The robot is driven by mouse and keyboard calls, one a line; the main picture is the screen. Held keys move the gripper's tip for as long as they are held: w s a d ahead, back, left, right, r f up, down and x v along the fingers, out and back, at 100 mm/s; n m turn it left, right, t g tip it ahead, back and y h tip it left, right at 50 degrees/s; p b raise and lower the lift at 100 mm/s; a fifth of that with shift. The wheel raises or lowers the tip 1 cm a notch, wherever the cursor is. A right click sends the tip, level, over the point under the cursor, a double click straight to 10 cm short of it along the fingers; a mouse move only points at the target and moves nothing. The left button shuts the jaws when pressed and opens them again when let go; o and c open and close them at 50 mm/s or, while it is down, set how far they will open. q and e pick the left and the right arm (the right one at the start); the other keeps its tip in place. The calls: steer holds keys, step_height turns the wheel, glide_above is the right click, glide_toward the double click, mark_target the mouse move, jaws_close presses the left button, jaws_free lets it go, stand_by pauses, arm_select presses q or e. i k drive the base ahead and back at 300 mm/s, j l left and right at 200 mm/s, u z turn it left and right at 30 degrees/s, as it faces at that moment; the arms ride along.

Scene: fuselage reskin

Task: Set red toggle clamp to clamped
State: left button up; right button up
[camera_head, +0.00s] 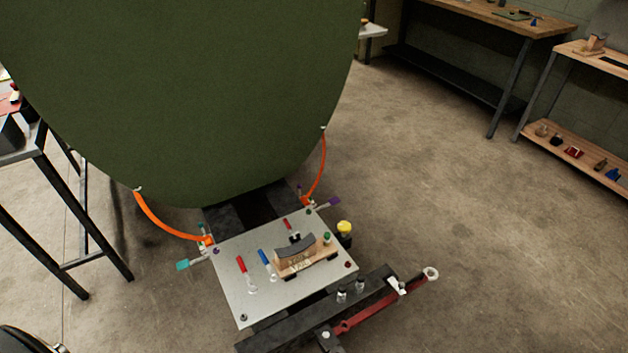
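On the light metal plate (226,275) in the lower middle, a red-handled toggle clamp (241,265) stands near the left side, its handle leaning up and to the left from a small pale base. A blue-handled clamp (264,258) stands just right of it, leaning the same way. Another red handle (288,225) shows farther back, behind the wooden block. The picture is too small to tell whether any clamp is clamped. Neither of my grippers is in view.
A wooden block (298,268) with a dark curved top sits on the plate. A dark beam with a red bar (370,315) lies in front. A large green fuselage panel (190,80) overhangs behind, with orange straps (165,222) down to the plate. Open floor lies right.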

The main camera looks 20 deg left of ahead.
mark_target(296, 234)
steer(key=j+z, duration=0.15)
steer(key=j, duration=0.35)
steer(key=j+z, duration=0.15)
steer(key=j, duration=0.4)
steer(key=j+z, duration=0.15)
steer(key=j, duration=0.35)
steer(key=k+j+z, duration=0.15)
steer(key=j, duration=0.35)
steer(key=j+z, duration=0.15)
steer(key=j, duration=0.35)
steer(key=k+j+z, duration=0.15)
steer(key=j, duration=0.35)
steer(key=k+j+z, duration=0.1)
steer(key=j, duration=0.35)
